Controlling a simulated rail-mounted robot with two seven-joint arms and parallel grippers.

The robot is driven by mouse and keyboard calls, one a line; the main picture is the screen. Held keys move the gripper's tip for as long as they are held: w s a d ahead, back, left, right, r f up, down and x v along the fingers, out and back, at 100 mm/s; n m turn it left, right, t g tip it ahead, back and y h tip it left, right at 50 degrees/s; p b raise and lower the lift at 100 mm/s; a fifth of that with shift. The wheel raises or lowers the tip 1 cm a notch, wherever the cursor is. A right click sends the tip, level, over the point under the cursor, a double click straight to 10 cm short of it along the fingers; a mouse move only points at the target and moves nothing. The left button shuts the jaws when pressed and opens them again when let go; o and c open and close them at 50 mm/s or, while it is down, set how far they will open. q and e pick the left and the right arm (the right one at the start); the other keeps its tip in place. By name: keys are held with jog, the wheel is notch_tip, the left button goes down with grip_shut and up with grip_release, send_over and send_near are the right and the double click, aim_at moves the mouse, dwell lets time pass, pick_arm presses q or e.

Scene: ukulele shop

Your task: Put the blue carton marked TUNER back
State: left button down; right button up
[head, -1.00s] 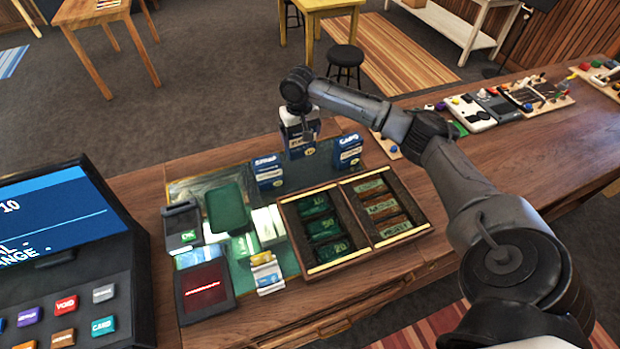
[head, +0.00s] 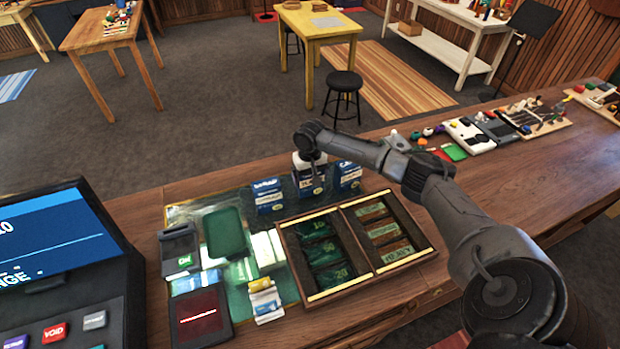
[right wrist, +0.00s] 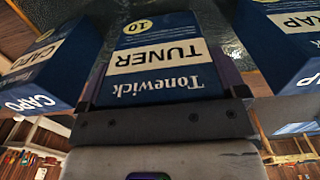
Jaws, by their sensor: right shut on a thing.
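The blue TUNER carton (head: 308,180) stands in the head view between two other blue cartons at the back of the glass counter top. In the right wrist view the TUNER carton (right wrist: 160,65) fills the middle, its label upside down. My right gripper (head: 309,160) is shut on it from above. The carton looks at or just above the glass; I cannot tell if it touches. The blue STRAP carton (head: 267,197) stands to its left and the blue CAPO carton (head: 347,176) to its right, both close beside it. My left gripper is not in view.
A wooden cash tray (head: 335,289) lies in front of the cartons. A card terminal (head: 180,249), a green tray (head: 224,233) and a small card holder (head: 265,300) sit to the left. A register (head: 60,265) stands at far left. Pedals and boards (head: 470,136) line the right counter.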

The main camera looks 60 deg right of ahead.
jog(key=shift+f, duration=0.7)
jog(key=shift+f, duration=0.15)
jog(key=o, duration=0.7)
notch_tip(320, 180, up, 12)
jog(key=shift+r, duration=0.15)
